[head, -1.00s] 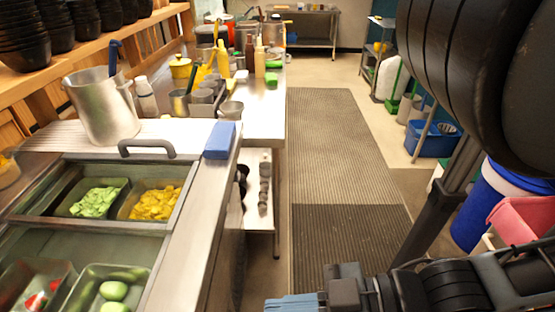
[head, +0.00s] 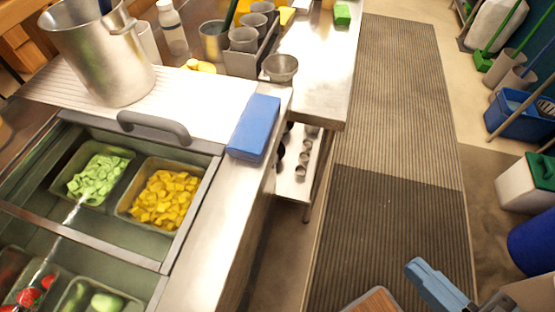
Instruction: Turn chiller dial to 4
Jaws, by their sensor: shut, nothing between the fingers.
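The chiller (head: 205,225) is the steel counter unit at the left, with its top open over trays of food. Its dial is not in view, and I see the front side of the unit only at a steep angle. My gripper (head: 432,283) shows at the bottom right, over the dark floor mat. Its pale blue fingers are closed together and empty. It is well to the right of the chiller and touches nothing that I can see.
A blue block (head: 254,127) lies on the counter edge beside a grey handle (head: 155,127). A steel pot (head: 100,50) stands behind. A brown board-like thing (head: 375,301) is cut off at the bottom. The ribbed floor mat (head: 395,130) is clear. Bins stand at the right.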

